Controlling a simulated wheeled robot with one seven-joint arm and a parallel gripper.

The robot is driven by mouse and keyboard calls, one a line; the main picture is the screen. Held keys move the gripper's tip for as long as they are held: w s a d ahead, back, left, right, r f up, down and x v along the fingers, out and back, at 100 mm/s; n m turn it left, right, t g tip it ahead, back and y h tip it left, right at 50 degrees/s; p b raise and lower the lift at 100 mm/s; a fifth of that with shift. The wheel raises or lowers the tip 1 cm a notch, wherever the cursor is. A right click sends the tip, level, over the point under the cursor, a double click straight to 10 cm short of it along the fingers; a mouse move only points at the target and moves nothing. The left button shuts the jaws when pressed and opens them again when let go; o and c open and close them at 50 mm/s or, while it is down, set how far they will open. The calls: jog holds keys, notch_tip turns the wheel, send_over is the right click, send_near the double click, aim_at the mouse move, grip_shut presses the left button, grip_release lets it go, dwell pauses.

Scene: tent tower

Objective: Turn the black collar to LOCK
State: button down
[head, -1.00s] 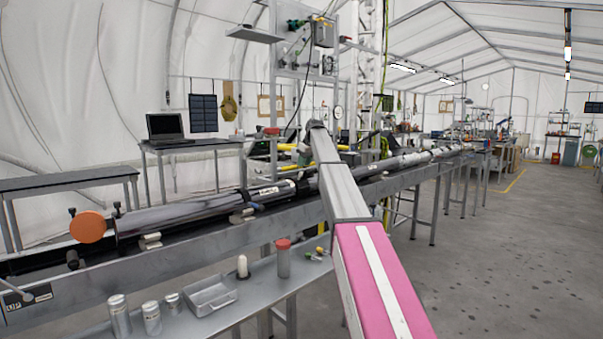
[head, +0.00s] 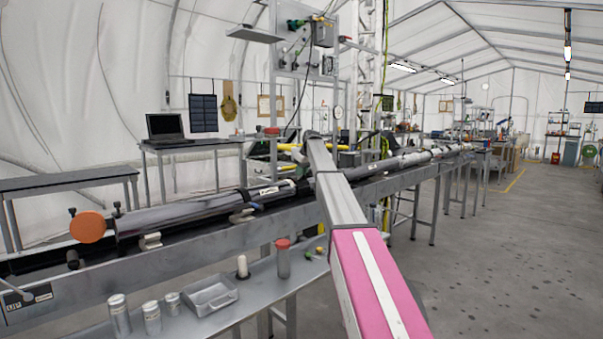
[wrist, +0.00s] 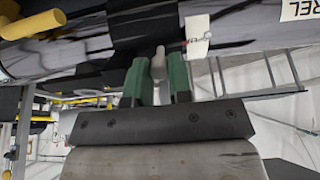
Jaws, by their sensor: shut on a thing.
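In the wrist view, the black collar (wrist: 150,28) is a glossy dark band around the long tube. A pale grey peg (wrist: 158,64) stands out from it. My gripper (wrist: 158,78) has its two green fingers on either side of this peg and is shut on it. A small white tag (wrist: 197,30) beside the collar, right of the fingers, seems to read OPEN. I see no LOCK mark. In the head view my arm hides the collar and my gripper.
The long tube (head: 180,213) lies on a steel bench, with an orange cap (head: 87,226) at its near end. A lower shelf holds a metal tray (head: 212,298), several canisters and a red-topped cylinder (head: 283,260). The floor at right (head: 500,260) is clear.

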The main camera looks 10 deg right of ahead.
jog(key=shift+w+a+r, duration=0.2)
jog(key=shift+w, duration=0.1)
jog(key=shift+w+a+r, duration=0.35)
jog(key=shift+w+a, duration=0.1)
jog(key=shift+w, duration=0.2)
jog(key=shift+w+a+r, duration=0.2)
jog(key=shift+w+a, duration=0.45)
jog(key=shift+w, duration=0.25)
jog(key=shift+w+a, duration=0.7)
jog(key=shift+w, duration=0.25)
jog(key=shift+w+a+f, duration=0.2)
jog(key=shift+w+a, duration=0.4)
jog(key=shift+w, duration=0.2)
jog(key=shift+a, duration=0.1)
jog(key=c, duration=1.3)
grip_release()
jog(key=shift+w+a+f, duration=0.1)
jog(key=shift+w+f, duration=0.05)
